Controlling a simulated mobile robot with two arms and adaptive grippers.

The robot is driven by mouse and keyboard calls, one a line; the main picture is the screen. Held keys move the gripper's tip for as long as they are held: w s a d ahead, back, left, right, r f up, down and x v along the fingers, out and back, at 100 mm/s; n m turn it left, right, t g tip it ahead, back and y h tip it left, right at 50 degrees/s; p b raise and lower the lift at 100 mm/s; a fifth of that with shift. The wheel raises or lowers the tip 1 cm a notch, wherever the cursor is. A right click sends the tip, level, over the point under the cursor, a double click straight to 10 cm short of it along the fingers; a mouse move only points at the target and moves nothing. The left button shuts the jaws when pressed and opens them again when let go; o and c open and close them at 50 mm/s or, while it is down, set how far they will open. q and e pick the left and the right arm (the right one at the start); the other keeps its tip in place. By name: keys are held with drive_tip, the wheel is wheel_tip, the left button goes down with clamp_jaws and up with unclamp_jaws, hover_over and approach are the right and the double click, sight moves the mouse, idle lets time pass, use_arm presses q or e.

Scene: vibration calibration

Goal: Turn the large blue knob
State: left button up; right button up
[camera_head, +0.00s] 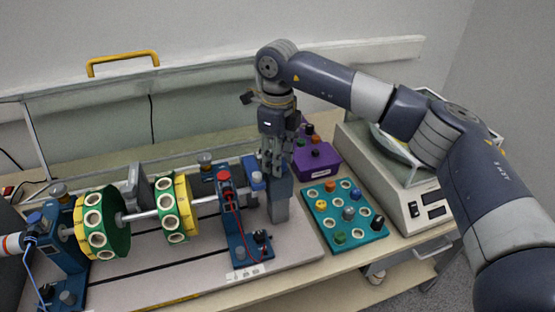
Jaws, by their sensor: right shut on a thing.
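My right gripper (272,168) points straight down at the right end of the shaft rig. Its fingers are shut on what looks like the large blue knob (257,178), a bright blue part beside the fingertips. The fingers hide part of it, so its full shape and angle cannot be told. A blue-grey upright block (280,203) stands right below and behind the fingers. My left gripper is not in view.
Two green and yellow rotor discs (104,222) sit on the shaft left of a blue bearing stand (232,215) with a red cap. A teal tray (345,238) of small coloured parts, a purple box (317,163) and a scale (400,190) stand to the right.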

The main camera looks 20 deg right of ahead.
idle(0.3)
drive_tip(key=o, duration=1)
drive_tip(key=shift+o, duration=0.2)
